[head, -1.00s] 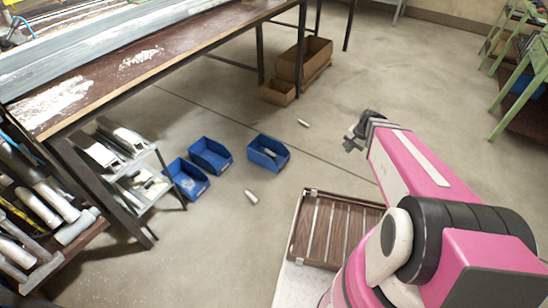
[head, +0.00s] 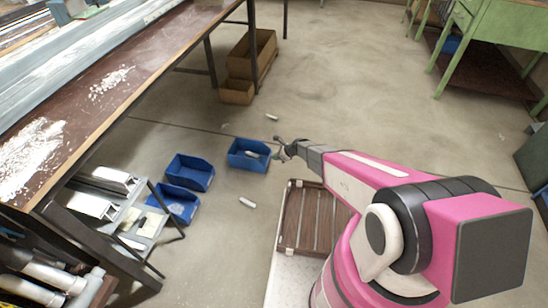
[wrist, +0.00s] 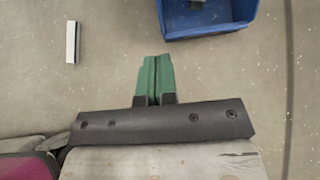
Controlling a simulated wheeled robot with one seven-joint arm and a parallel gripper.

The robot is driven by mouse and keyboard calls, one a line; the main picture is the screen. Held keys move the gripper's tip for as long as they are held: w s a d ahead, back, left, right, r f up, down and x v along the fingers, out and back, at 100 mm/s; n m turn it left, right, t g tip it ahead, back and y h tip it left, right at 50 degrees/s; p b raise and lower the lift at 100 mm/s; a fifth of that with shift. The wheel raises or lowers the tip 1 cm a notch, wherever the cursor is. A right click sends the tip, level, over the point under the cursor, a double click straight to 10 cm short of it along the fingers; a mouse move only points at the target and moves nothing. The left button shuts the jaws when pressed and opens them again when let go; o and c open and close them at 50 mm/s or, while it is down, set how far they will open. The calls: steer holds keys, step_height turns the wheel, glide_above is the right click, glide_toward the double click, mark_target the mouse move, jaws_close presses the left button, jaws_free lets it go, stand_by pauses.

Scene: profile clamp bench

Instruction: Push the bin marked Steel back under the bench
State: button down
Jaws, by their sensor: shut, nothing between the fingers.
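Three blue bins sit on the floor by the bench (head: 150,57): one on the right (head: 246,165), a middle one (head: 188,182) and a left one (head: 174,211). No marking is legible, so I cannot tell which is Steel. The right bin stands apart from the other two, out from the bench, and holds a light piece. My gripper (head: 279,141) is just right of this bin, its green fingers shut and empty. In the wrist view, the fingers (wrist: 155,80) point towards a blue bin (wrist: 205,33) at the top, with a gap between them.
A slatted wooden pallet (head: 312,225) is below my arm. Cardboard boxes (head: 238,92) stand by the bench leg. A low rack (head: 120,205) is at left.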

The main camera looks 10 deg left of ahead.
steer(key=x, duration=0.3)
steer(key=a+r+x, duration=0.1)
steer(key=x, duration=0.5)
steer(key=shift+a, duration=1)
steer(key=w+a, duration=0.2)
steer(key=a, duration=2.8)
steer(key=shift+w+a, duration=0.2)
